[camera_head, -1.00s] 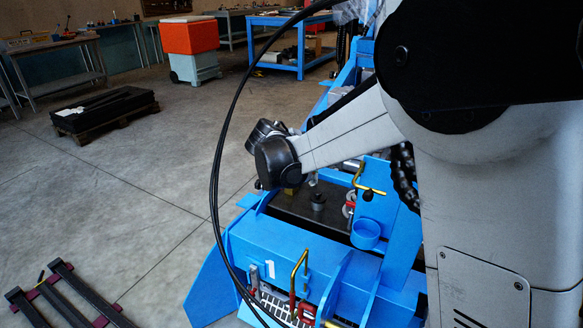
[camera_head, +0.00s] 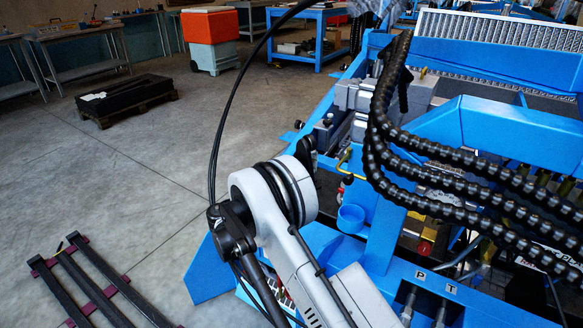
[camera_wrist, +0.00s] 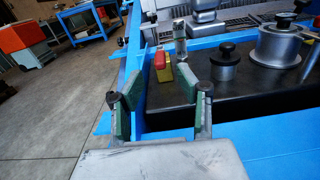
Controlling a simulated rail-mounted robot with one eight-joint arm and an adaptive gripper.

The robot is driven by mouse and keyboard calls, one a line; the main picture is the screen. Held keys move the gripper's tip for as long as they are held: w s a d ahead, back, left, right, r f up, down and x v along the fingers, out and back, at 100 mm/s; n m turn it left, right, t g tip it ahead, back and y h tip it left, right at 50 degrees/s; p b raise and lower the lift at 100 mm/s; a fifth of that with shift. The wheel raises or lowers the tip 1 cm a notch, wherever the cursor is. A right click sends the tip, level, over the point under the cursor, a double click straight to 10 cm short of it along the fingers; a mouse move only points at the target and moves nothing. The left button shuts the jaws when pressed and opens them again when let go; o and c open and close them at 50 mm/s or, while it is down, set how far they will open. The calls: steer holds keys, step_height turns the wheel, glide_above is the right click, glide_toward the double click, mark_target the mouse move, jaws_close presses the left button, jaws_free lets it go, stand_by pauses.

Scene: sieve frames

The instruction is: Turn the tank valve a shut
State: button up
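In the wrist view, my gripper (camera_wrist: 158,92) has its two green-padded fingers spread apart, with nothing between the pads. Beyond the fingertips, a small red and yellow block (camera_wrist: 162,68) stands at the left end of a black tank top (camera_wrist: 225,98). A metal upright (camera_wrist: 180,45) is just behind it. I cannot tell which part is tank valve a. In the head view, a bent yellow handle (camera_head: 344,164) shows beside the blue frame, right of my arm. My gripper is not visible there.
On the tank top stand a small black-knobbed cylinder (camera_wrist: 225,68) and a wider silver one (camera_wrist: 277,46). A blue cup (camera_head: 351,218) is fixed to the frame. Ribbed black hoses (camera_head: 470,180) cross at right.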

steer(key=shift+a+f, duration=0.15)
steer(key=shift+f, duration=0.3)
steer(key=shift+w+d, duration=0.2)
steer(key=shift+w, duration=0.05)
steer(key=b+x, duration=0.3)
steer(key=x, duration=1)
steer(key=shift+a+r+b, duration=0.1)
steer(key=shift+r+b, duration=0.05)
steer(key=shift+b, duration=0.25)
jaws_close()
